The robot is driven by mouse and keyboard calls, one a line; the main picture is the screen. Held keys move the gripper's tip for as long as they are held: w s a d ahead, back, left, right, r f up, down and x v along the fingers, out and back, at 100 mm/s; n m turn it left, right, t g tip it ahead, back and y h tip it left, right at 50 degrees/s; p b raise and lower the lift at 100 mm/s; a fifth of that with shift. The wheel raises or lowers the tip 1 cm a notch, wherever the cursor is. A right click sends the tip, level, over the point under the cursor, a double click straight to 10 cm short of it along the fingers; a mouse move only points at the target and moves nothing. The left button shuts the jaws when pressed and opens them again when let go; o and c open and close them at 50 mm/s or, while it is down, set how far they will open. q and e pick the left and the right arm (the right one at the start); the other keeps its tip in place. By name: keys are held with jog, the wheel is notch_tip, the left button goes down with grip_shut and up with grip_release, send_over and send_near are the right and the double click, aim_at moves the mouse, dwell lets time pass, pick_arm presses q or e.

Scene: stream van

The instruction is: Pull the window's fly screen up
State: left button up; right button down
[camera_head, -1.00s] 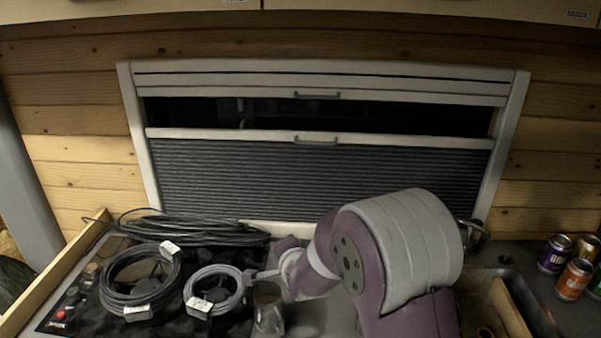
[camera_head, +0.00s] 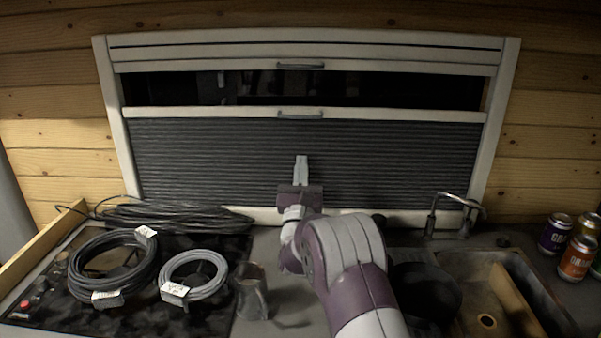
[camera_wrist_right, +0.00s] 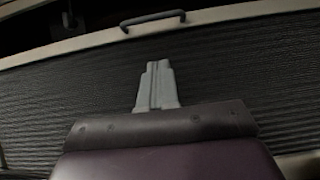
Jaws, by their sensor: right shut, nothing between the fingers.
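The window's fly screen (camera_head: 230,160) is a dark pleated sheet filling the lower part of the pale frame. Its top rail (camera_head: 400,114) carries a small grey handle (camera_head: 300,115); the handle also shows in the right wrist view (camera_wrist_right: 152,19). Above it is a dark gap, then an upper rail with its own handle (camera_head: 300,66). My right gripper (camera_head: 301,158) points up in front of the pleats, below the lower handle and apart from it. Its fingers are shut and empty, as in the right wrist view (camera_wrist_right: 159,66). My left gripper is not in view.
Below the window, the counter holds coiled cables (camera_head: 112,266), a grey cable ring (camera_head: 194,276) and a dark cup (camera_head: 250,290). A tap (camera_head: 452,205) and sink (camera_head: 480,275) are at right, with several cans (camera_head: 577,257) beyond.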

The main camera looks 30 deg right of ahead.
aim_at(302, 133)
jog(key=w+r+p, duration=0.1)
jog(key=r, duration=0.1)
jog(key=w+d+r+p, duration=0.1)
jog(key=r, duration=0.1)
jog(key=w+d+r, duration=0.1)
jog(key=w+r, duration=0.1)
jog(key=shift+d+r+p, duration=0.25)
jog(key=shift+r+p, duration=0.05)
jog(key=shift+p, duration=0.1)
jog(key=shift+w, duration=0.1)
notch_tip(302, 133, up, 8)
jog(key=b, duration=0.2)
jog(key=shift+r, duration=0.2)
